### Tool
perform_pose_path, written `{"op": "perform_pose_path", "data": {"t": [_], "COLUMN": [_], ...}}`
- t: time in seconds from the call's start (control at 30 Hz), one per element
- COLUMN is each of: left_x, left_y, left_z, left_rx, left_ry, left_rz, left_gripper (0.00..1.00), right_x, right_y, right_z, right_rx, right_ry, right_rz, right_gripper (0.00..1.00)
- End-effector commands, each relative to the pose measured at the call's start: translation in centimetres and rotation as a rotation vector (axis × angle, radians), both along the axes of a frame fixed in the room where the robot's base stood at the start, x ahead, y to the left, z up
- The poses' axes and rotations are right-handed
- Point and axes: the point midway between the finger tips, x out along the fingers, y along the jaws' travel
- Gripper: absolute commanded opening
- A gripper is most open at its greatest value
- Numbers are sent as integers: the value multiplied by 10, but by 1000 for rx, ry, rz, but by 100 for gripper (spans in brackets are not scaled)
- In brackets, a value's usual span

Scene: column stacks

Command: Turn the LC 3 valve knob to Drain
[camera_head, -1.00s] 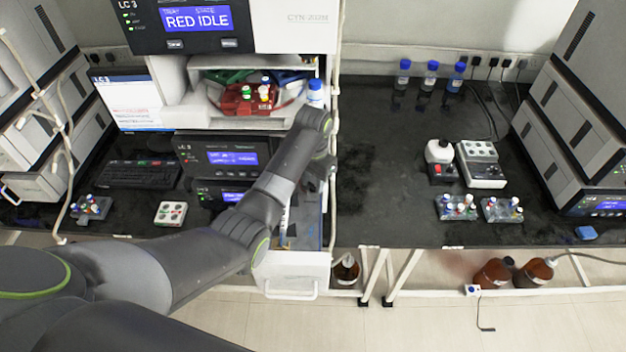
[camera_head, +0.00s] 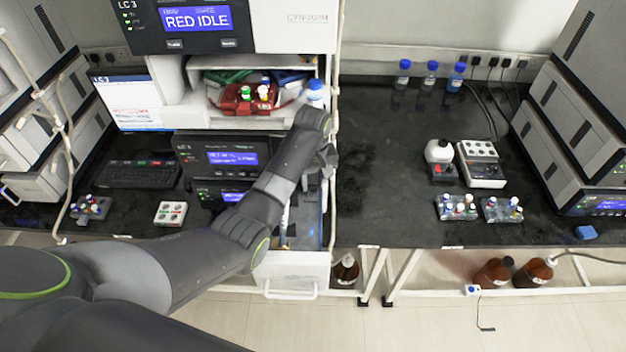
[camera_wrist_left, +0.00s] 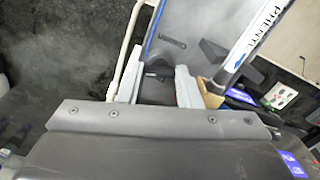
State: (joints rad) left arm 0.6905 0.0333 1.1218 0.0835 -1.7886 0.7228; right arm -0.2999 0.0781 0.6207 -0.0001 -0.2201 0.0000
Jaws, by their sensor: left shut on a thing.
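The LC 3 stack stands at the left, and its top display (camera_head: 197,19) reads RED IDLE. My left gripper (camera_head: 325,165) is at the right side of this stack, above the pulled-out drawer, partly hidden by my own wrist. In the left wrist view my left gripper (camera_wrist_left: 157,84) has its two pale fingers around a small dark part, apparently the valve knob (camera_wrist_left: 156,76). The knob's pointer and the Drain mark cannot be made out. My right gripper is not in view.
A column labelled PHENYL (camera_wrist_left: 247,45) stands close beside the fingers. The white drawer (camera_head: 292,272) sticks out below. A blue-capped bottle (camera_head: 315,93) stands above my wrist. The dark bench (camera_head: 375,200) to the right is mostly clear.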

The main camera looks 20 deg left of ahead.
Motion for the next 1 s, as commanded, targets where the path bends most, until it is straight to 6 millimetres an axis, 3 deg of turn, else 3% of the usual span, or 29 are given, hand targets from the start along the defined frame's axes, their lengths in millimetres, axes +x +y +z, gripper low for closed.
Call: {"op": "perform_pose_path", "data": {"t": [0.5, 1.0], "left_x": [0, 0], "left_y": [0, 0], "left_z": [0, 0], "left_rx": [0, 1], "left_ry": [0, 1], "left_rz": [399, 515], "left_gripper": [8, 8], "right_x": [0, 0], "right_y": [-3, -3], "right_z": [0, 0], "right_rx": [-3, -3], "right_ry": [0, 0], "right_rz": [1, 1], "right_gripper": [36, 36]}}
